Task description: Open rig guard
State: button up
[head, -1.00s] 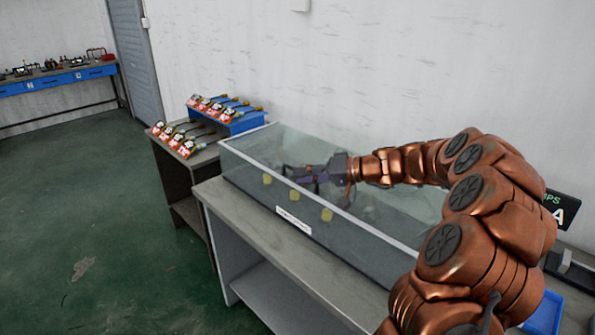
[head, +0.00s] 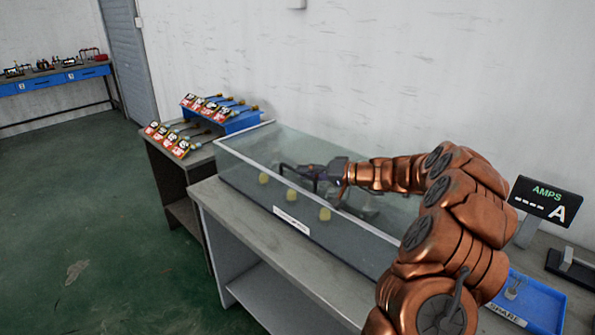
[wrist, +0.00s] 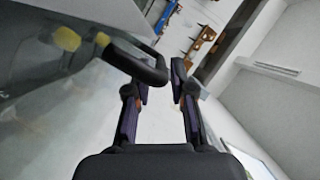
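The rig guard (head: 238,158) is a long clear box with pale edges on the grey bench. Yellow knobs (head: 291,195) show through its front panel, with a white label below. My gripper (head: 308,172) is at the guard, seen against or through its clear panels; I cannot tell its exact depth. In the wrist view my gripper (wrist: 161,82) has its two fingers apart with a gap between.
An AMPS display (head: 545,200) and a blue SPARE tray (head: 530,300) stand at the right. A blue rack (head: 232,122) with plug leads is on the side bench at left. The wall is close behind; the green floor (head: 80,220) at left is clear.

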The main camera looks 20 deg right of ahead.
jog(key=shift+x, duration=1.5)
grip_shut()
